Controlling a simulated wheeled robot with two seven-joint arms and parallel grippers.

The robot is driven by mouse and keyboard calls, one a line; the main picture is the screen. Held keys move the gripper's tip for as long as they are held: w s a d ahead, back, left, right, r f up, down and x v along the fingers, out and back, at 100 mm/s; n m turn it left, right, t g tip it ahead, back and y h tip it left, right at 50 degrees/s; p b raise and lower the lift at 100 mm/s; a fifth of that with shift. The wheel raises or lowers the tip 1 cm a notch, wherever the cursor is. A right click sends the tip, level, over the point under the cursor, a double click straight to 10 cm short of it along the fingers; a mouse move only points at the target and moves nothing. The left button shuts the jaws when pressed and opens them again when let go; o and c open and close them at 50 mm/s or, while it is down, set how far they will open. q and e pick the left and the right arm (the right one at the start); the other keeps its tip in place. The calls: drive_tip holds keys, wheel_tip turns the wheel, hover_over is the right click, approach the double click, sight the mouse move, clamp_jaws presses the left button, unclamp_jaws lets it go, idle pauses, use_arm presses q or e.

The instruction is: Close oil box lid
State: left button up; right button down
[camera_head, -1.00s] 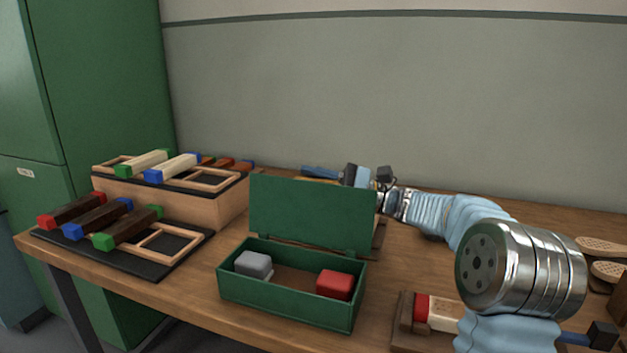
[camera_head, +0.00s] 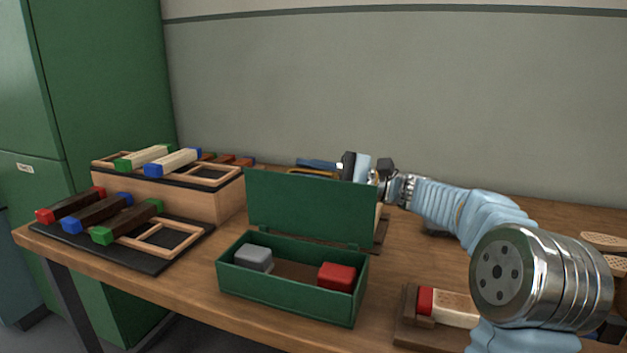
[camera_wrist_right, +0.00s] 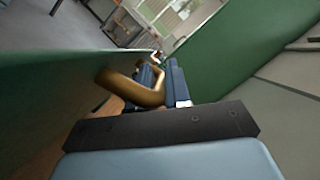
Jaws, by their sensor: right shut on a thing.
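The green oil box (camera_head: 285,294) stands on the table, its lid (camera_head: 305,208) open and upright at the back edge. A grey block (camera_head: 254,258) and a red block (camera_head: 337,276) lie inside. My right gripper (camera_head: 358,167) is behind the lid, near its top right corner, and partly hidden by it. In the right wrist view, a curved brass handle (camera_wrist_right: 140,90) stands out from the green lid (camera_wrist_right: 50,90). My right gripper's dark blue fingers (camera_wrist_right: 163,82) are shut on this handle. My left gripper is not in view.
A wooden rack (camera_head: 165,190) with bars and a dark tray (camera_head: 150,262) with coloured-end bars stand left of the box. A wooden block with a red end (camera_head: 426,301) lies at the right front. Some table is bare right of the box.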

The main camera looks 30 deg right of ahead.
use_arm(q)
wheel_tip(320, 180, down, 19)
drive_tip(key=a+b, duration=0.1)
drive_tip(key=b, duration=1.7)
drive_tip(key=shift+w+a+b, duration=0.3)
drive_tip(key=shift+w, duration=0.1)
use_arm(e)
drive_tip(key=shift+s+a+f+n+g+h, duration=0.25)
drive_tip(key=shift+s+a+f+n+h, duration=1.3)
drive_tip(key=shift+n, duration=1.05)
drive_tip(key=shift+s+a+f+n+g+h, duration=0.2)
drive_tip(key=shift+s+a+f+n+h, duration=0.45)
drive_tip(key=shift+s+a+f+n, duration=1.3)
drive_tip(key=shift+s+a+f+n+g+h, duration=0.25)
drive_tip(key=shift+s+a+f+n+h, duration=0.7)
drive_tip(key=shift+a+n, duration=1.8)
drive_tip(key=shift+s+d+r+n, duration=0.25)
drive_tip(key=shift+s+d+n, duration=0.25)
drive_tip(key=shift+n, duration=0.1)
drive_tip(key=c, duration=1.4)
unclamp_jaws()
drive_tip(key=shift+r, duration=0.1)
